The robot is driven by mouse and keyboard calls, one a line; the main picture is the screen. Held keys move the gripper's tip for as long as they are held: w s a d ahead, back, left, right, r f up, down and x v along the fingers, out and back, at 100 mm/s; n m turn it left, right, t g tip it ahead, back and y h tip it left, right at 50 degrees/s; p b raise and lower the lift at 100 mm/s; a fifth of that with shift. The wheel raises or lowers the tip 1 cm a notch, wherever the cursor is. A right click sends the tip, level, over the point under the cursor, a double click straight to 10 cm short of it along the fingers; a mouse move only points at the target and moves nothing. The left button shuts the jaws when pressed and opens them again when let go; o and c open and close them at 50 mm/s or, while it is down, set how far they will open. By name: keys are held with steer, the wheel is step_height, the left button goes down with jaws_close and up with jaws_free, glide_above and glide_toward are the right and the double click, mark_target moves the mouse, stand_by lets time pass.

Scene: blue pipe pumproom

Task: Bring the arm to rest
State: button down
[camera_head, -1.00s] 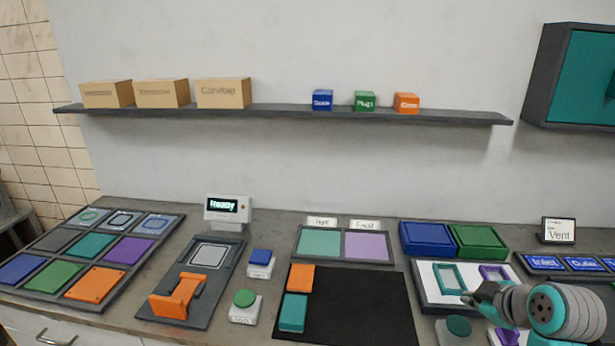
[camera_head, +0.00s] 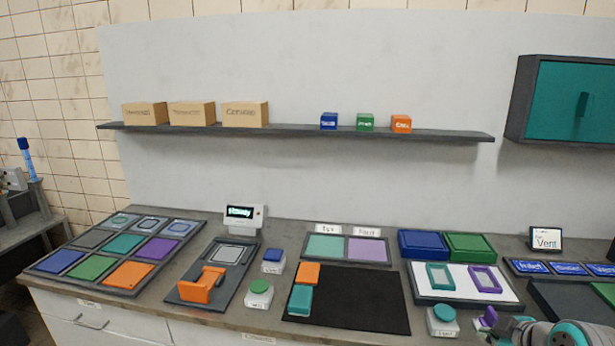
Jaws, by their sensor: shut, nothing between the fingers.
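My gripper (camera_head: 500,331) is at the bottom right of the head view, at the front of the counter. It is small and partly cut off by the lower edge, with my teal and grey wrist beside it to the right. It is shut and holds nothing. A purple piece (camera_head: 487,317) shows just behind it; I cannot tell the gap between them.
A white-based teal button (camera_head: 442,320) stands left of my gripper. Behind is a tray (camera_head: 500,296) with teal and purple frames. A black mat (camera_head: 363,300) lies further left. A shelf (camera_head: 300,131) and teal cabinet (camera_head: 575,100) are on the wall.

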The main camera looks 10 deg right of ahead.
steer(key=s+a+f+m+t, duration=0.1)
steer(key=s+a+f+m, duration=0.2)
steer(key=s+a+f, duration=0.5)
steer(key=s+a+f+m+t, duration=0.1)
steer(key=s+a+f+m, duration=0.25)
steer(key=a+f, duration=0.55)
steer(key=s+a+f+t, duration=0.1)
steer(key=s+a, duration=0.1)
steer(key=s, duration=0.5)
steer(key=s+a+f+t, duration=0.1)
steer(key=s+f, duration=0.1)
steer(key=s, duration=0.5)
steer(key=s+a+r+m, duration=0.1)
steer(key=s+r, duration=0.2)
steer(key=s, duration=0.4)
steer(key=s+a+r+t, duration=0.1)
steer(key=s+a+r, duration=0.1)
steer(key=s+r, duration=0.2)
steer(key=s, duration=0.2)
steer(key=shift+s+a+r+m+t+y, duration=0.15)
steer(key=shift+s+a+m+t+y, duration=0.1)
steer(key=shift+s+m+t+y, duration=0.1)
